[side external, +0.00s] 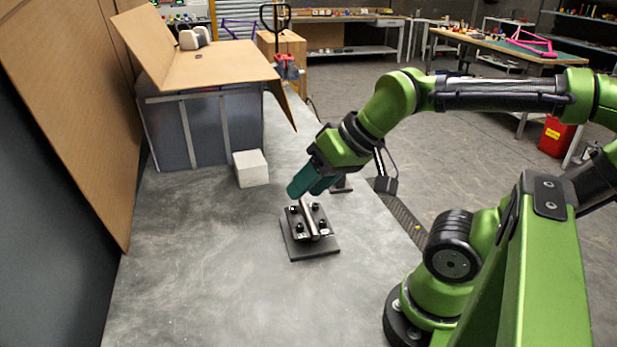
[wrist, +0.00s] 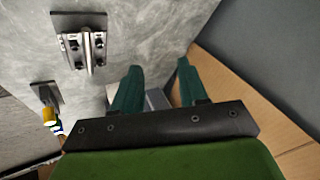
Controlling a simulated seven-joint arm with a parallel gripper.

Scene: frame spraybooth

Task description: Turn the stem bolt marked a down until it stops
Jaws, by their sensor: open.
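A dark base plate (side external: 325,252) on the grey table carries a bright metal tube or clamp (side external: 308,222) with several small black-topped bolts around it. This fixture also shows at the upper left in the wrist view (wrist: 88,47). No letter is legible, so I cannot tell which bolt is marked a. My gripper (side external: 308,188) has teal fingers and seems to be just behind or above the fixture in the side view. In the wrist view my gripper (wrist: 160,75) is open, with nothing held, and the fixture lies left of the fingers, apart from them.
A second small dark plate (wrist: 46,94) lies near the fixture, with a yellow-ended item (wrist: 49,116) beside it. A white block (side external: 251,168) stands on the table behind. A cardboard-topped grey box (side external: 200,130) is further back. The table's front left (side external: 190,280) is clear.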

